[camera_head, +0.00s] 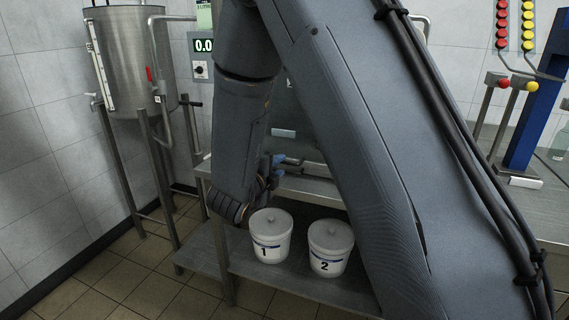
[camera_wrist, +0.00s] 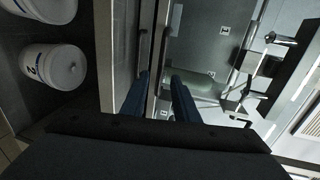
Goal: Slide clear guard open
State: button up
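The clear guard appears in the wrist view as a see-through panel (camera_wrist: 198,45), with a pale metal edge bar along its left side. My gripper (camera_wrist: 160,92) is at this edge, its two dark blue fingers apart, one on each side of the bar. I cannot tell whether either finger touches it. In the head view my gripper (camera_head: 277,165) shows only partly beside the steel bench, below and behind my forearm. My arm hides most of the guard there.
White tubs marked 1 (camera_head: 270,240) and 2 (camera_head: 330,252) stand on the lower shelf (camera_head: 205,252). A steel vessel (camera_head: 128,60) on legs stands at left. Metal fittings (camera_wrist: 262,68) lie beyond the panel. A blue post (camera_head: 530,110) rises from the bench at right.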

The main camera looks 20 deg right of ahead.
aim_at(284, 162)
jog(key=shift+p+x, duration=0.35)
jog(key=shift+x, duration=2.45)
grip_shut()
